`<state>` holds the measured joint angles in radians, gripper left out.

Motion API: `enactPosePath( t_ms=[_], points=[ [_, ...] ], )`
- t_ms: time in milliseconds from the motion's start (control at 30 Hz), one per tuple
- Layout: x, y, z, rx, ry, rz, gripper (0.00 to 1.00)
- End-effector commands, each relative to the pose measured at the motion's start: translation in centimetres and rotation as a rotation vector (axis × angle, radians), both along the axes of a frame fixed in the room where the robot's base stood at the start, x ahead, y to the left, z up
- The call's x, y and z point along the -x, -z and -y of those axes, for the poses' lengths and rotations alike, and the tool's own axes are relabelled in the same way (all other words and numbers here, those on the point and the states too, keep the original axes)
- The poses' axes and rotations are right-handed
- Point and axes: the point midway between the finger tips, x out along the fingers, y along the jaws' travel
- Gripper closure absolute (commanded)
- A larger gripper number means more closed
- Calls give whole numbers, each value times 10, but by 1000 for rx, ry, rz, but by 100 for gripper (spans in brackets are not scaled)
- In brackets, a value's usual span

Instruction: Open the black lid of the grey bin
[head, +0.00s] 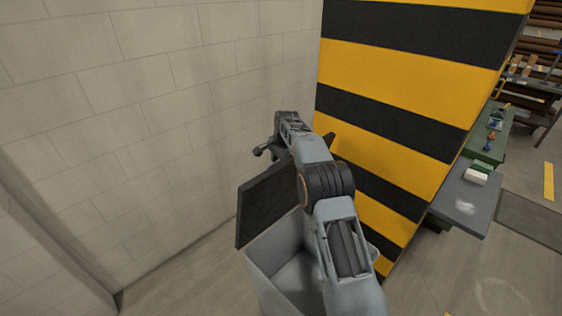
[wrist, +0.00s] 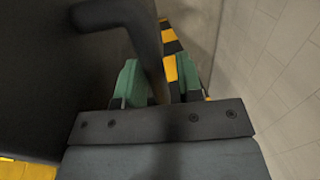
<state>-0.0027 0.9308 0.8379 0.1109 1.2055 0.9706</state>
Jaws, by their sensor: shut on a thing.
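The grey bin (head: 265,272) stands on the floor at the lower middle of the head view, its inside partly visible. Its black lid (head: 262,208) is raised and steeply tilted above the bin's opening. In the wrist view the lid's dark surface (wrist: 40,80) fills the left side. A dark, bent bar, seemingly the lid's handle (wrist: 147,40), passes between the green fingers of my gripper (wrist: 158,82). My gripper is shut on this handle. In the head view my arm hides part of the bin and lid, and the grip itself is hard to make out.
A pale block wall (head: 130,120) stands at the left and behind the bin. A yellow-and-black striped pillar (head: 410,110) rises close on the right. Farther right are a grey worktop (head: 455,200) and a green bench (head: 490,145) with small items.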

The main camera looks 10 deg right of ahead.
Motion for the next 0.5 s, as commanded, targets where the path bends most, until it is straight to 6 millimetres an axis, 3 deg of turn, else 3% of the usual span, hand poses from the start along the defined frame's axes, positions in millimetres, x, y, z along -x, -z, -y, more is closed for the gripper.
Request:
enactPosePath(
  t_ms=[33,133,167,200,300,500],
  points=[
    [0,11,-4,-7,-4,-8,100],
    [1,11,-4,-8,-4,-9,100],
    [1,11,-4,-7,-4,-10,64],
    [1,11,-4,-7,-4,-9,61],
    [0,10,-2,-6,-2,-7,54],
    [0,6,2,-4,4,-5,54]
  ],
)
